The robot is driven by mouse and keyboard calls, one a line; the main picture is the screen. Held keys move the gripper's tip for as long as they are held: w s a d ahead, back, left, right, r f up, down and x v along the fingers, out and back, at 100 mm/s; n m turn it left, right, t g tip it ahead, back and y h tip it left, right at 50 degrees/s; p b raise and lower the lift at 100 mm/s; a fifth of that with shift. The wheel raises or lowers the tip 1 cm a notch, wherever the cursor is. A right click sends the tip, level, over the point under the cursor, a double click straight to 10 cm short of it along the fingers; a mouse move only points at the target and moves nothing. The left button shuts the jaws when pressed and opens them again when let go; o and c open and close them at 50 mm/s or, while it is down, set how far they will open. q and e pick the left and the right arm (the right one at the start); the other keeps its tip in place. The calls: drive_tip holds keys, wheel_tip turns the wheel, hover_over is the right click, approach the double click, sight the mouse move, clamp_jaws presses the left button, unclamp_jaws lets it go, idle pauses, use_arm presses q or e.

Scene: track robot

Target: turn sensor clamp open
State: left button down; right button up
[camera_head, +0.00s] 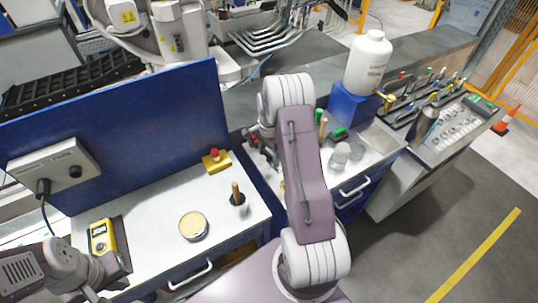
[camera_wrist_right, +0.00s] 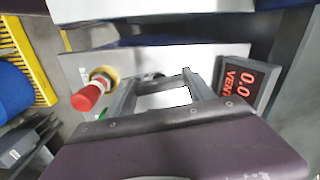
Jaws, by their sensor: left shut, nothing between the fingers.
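In the right wrist view, a red-handled valve with a brass-coloured body (camera_wrist_right: 100,80) sits left of my right gripper (camera_wrist_right: 160,78). A dark display box with red digits (camera_wrist_right: 238,82) is to the right of the fingers. The right fingers are apart, with a pale surface between them; a small grey part (camera_wrist_right: 152,76) shows near their tips. I cannot tell which part is the sensor clamp. In the head view my right gripper is mostly hidden by its own arm. My left gripper (camera_head: 105,280) is shut and empty at the lower left, by a yellow meter (camera_head: 103,237).
A white worktop (camera_head: 150,225) holds a round tin (camera_head: 193,225), a cup with a brown handle (camera_head: 239,204) and a red button on a yellow base (camera_head: 215,160). A blue panel (camera_head: 120,130) stands behind. A white bottle (camera_head: 368,62) stands on a blue block.

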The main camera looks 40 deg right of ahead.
drive_tip(key=c, duration=0.3)
drive_tip(key=shift+c, duration=0.2)
drive_tip(key=shift+r, duration=0.1)
drive_tip(key=n, duration=0.3)
drive_tip(key=shift+w+d, duration=0.1)
drive_tip(key=n+p, duration=0.1)
drive_tip(key=n, duration=0.8)
drive_tip(key=shift+w+r, duration=0.1)
drive_tip(key=shift+n, duration=2.1)
